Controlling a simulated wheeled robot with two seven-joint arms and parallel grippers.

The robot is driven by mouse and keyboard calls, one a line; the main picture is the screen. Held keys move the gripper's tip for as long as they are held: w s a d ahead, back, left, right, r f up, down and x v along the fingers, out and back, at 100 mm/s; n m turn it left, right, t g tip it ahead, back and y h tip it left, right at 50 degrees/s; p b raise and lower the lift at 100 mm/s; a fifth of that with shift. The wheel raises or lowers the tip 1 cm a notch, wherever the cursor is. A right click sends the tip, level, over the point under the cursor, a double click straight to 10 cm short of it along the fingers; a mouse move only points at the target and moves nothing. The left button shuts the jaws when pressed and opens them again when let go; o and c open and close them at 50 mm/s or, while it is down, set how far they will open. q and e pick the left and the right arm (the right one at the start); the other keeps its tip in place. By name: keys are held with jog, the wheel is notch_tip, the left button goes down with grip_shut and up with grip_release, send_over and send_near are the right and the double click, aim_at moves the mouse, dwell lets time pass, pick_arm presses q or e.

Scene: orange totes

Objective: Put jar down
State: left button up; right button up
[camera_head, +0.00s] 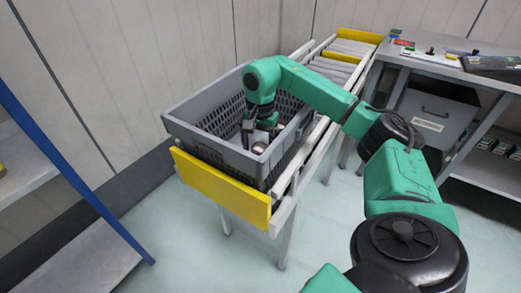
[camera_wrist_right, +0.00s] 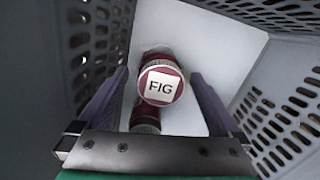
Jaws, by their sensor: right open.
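A jar (camera_wrist_right: 161,84) with a white lid marked "FIG" and a maroon rim faces the right wrist camera, inside the grey crate (camera_head: 184,133). Another maroon and white jar-like piece (camera_wrist_right: 146,116) shows behind and below it; I cannot tell whether it is a second jar lying down. My right gripper (camera_wrist_right: 158,76) is open, its two fingers on either side of the FIG jar with gaps showing. In the head view a round pale lid (camera_head: 259,148) shows in the crate beside my right gripper (camera_head: 250,135). My left gripper is out of view.
The crate has slatted walls, close around my right gripper in the wrist view (camera_wrist_right: 288,110). It stands on a roller conveyor (camera_head: 340,58) with yellow end boards (camera_head: 220,188). A workbench (camera_head: 430,62) stands at right and a blue-edged shelf (camera_head: 75,170) at left.

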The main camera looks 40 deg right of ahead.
notch_tip(320, 180, up, 12)
jog(key=p, duration=0.3)
jog(key=shift+f, duration=0.15)
jog(key=shift+p, duration=0.3)
